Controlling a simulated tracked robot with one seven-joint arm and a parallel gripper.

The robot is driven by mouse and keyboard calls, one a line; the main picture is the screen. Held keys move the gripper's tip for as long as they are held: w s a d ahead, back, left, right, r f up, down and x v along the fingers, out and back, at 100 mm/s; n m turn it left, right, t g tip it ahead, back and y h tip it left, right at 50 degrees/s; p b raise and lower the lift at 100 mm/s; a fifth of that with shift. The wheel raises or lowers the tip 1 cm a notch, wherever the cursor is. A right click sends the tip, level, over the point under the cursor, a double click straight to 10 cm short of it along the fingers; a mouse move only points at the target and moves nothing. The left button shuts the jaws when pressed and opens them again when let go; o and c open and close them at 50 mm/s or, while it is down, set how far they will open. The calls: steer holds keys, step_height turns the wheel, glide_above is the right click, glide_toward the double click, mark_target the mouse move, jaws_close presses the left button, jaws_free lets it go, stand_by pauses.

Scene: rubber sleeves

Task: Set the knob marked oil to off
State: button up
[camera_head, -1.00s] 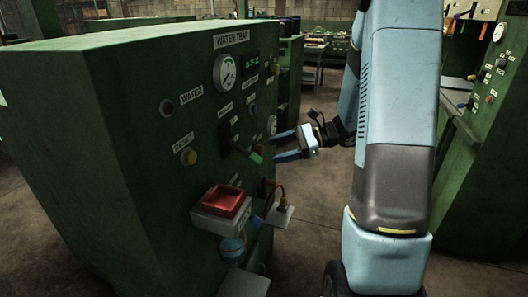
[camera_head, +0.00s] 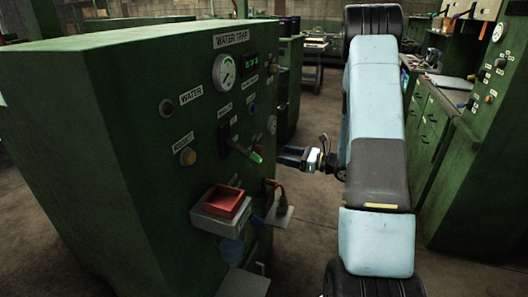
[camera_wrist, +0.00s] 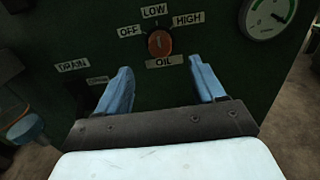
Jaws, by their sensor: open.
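The oil knob (camera_wrist: 160,43) is a round orange-brown knob on the green panel, at the top middle of the wrist view. The labels OFF, LOW and HIGH stand around it from left to right, with OIL below it. Its marker seems to point up, near LOW. My gripper (camera_wrist: 160,85) is open and empty, its two blue fingers apart and lying lower in the picture than the knob. In the head view my gripper (camera_head: 284,156) is just right of the green machine, facing its panel. The oil knob cannot be made out clearly there.
The machine (camera_head: 85,120) carries a lever with a green tip (camera_head: 255,157), a red tray (camera_head: 223,201) and a small shelf (camera_head: 279,213) near my gripper. A round gauge (camera_wrist: 270,14) is right of the knob.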

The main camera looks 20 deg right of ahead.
mark_target(263, 150)
steer(key=x, duration=0.9)
steer(key=shift+w+a, duration=0.15)
steer(key=shift+a, duration=0.15)
